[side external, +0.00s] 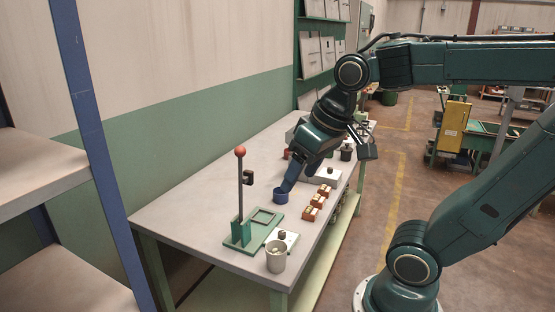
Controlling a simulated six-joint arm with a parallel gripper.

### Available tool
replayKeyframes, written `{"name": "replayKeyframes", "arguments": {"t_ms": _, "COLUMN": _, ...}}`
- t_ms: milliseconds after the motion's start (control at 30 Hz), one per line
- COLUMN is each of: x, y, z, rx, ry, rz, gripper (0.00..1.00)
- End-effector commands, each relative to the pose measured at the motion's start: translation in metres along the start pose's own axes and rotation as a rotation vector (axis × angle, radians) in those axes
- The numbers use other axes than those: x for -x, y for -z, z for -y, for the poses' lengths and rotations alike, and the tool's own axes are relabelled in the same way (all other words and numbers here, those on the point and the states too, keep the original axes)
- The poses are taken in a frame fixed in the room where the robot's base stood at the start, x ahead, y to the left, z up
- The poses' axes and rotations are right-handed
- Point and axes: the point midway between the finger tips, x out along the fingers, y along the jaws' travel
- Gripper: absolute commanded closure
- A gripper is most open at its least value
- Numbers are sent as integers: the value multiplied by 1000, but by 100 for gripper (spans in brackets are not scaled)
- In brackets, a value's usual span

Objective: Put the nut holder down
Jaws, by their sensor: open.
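A small blue cup-like holder (281,196) stands upright on the grey workbench (190,221), behind the green fixture. My gripper (293,170) reaches down to it from the upper right, with its tip at the cup's upper right side. A blue piece rises from the cup toward my gripper; I cannot tell whether it is the cup's handle or a finger. My gripper is open. The fingertips are small and partly hidden, so contact with the cup is unclear.
A green fixture (240,236) with a red-knobbed post stands left of the cup. A grey cup (276,257) is at the bench's near end. Small brown boxes (314,202) line the right edge. A white scale-like box (323,175) lies behind. The bench's left part is clear.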

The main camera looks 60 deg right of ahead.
Motion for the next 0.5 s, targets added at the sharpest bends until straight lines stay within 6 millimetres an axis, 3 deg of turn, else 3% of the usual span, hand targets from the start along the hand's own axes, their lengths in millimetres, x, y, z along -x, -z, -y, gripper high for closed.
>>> {"name": "replayKeyframes", "arguments": {"t_ms": 200, "x": 5, "y": -33, "z": 10, "rx": 142, "ry": 24, "rz": -66, "gripper": 37}}
{"name": "replayKeyframes", "arguments": {"t_ms": 500, "x": 4, "y": -46, "z": 12, "rx": 199, "ry": 33, "rz": -89, "gripper": 37}}
